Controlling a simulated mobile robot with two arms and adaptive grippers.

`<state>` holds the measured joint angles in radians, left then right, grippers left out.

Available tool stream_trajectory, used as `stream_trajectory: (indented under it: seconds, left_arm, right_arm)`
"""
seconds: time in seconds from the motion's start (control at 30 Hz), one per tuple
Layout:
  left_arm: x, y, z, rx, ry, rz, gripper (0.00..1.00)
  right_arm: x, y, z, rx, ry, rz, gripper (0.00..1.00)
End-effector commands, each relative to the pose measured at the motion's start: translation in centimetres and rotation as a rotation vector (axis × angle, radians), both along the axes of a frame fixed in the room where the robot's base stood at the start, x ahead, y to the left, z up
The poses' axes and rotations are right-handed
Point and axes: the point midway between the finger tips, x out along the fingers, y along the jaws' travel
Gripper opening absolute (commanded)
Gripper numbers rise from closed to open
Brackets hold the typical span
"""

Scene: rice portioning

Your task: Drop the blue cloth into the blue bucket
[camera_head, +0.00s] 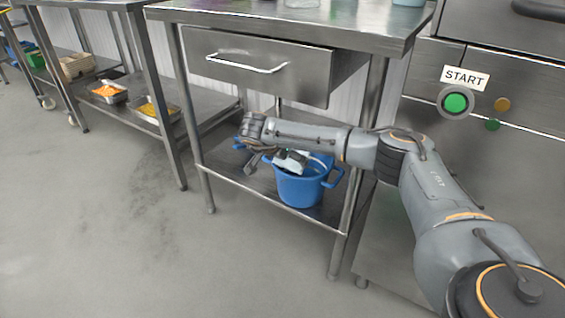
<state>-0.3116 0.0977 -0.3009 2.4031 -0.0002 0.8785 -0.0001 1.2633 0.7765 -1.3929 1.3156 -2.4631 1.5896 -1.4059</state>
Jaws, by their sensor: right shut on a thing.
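The blue bucket (300,188) stands upright on the lower shelf of the steel table, with a blue handle at its right side. My right arm reaches in from the lower right and crosses above the bucket. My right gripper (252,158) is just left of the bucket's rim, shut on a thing. A small patch of blue (239,145) shows beside the gripper and looks like the blue cloth; most of it is hidden. A pale object (291,161) shows at the bucket's mouth; I cannot tell what it is. My left gripper is not in view.
The steel table's drawer (262,66) hangs above my forearm, and its legs frame the shelf. A machine with a green START button (456,102) stands at right. Metal trays of orange food (107,91) and yellow food (151,108) sit on the left shelf. Floor in front is clear.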

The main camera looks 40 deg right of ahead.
Motion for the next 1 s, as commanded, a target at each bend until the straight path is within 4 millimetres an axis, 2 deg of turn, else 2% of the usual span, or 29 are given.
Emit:
stream_trajectory:
  seconds: [0.4, 0.6, 1.0]
  left_arm:
    - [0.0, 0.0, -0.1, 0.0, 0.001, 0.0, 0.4]
    - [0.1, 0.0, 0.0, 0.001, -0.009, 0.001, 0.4]
    - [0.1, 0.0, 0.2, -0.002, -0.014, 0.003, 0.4]
  right_arm:
    - [1.6, -4.0, 0.0, -0.002, -0.001, -0.002, 0.57]
    - [2.2, -5.3, 0.0, 0.0, 0.0, -0.001, 0.57]
    - [2.5, -6.1, 0.0, 0.0, 0.001, 0.001, 0.57]
